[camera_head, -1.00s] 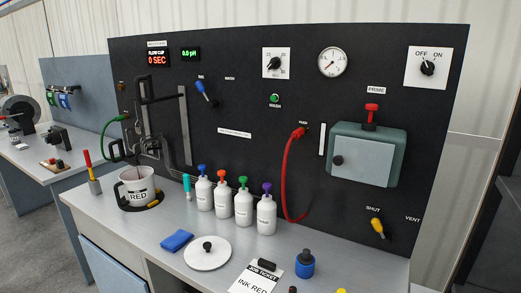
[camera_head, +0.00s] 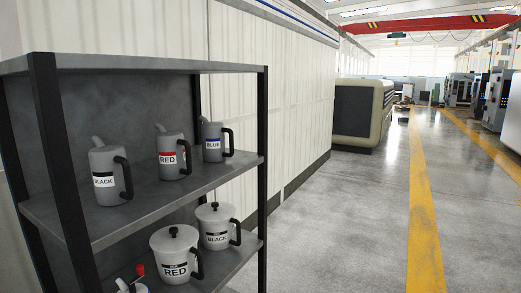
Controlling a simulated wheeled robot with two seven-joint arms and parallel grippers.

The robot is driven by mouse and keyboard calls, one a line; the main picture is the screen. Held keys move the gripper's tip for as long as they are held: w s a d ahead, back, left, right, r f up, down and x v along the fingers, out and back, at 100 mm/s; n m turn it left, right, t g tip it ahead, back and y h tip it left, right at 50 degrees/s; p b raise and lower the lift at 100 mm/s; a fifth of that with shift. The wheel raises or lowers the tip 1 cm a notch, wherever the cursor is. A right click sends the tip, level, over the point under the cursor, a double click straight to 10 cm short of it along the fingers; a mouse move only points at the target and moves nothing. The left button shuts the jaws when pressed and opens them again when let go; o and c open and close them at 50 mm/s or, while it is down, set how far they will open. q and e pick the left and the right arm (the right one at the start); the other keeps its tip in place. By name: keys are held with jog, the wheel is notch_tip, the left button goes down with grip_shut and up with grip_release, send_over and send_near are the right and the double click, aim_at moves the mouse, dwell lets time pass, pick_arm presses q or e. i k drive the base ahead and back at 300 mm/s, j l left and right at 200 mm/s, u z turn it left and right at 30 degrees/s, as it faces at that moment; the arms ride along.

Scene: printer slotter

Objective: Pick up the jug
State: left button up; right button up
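Three grey jugs with spouts and dark handles stand upright on the upper shelf of a rack at the left. The jug labelled BLACK (camera_head: 105,196) is nearest. The jug labelled RED (camera_head: 172,169) is in the middle, its label red. The jug labelled BLUE (camera_head: 212,151) is farthest. Their handles point to the right. Neither of my grippers shows in this view.
The dark-framed rack (camera_head: 152,67) has a lower shelf with lidded white pots labelled RED (camera_head: 175,270) and BLACK (camera_head: 214,240). A white item with a red handle (camera_head: 138,270) is cut off below. Open floor (camera_head: 350,225) lies to the right.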

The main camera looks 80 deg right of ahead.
aim_at(171, 151)
jog(key=l+z, duration=0.1)
jog(key=z, duration=2.05)
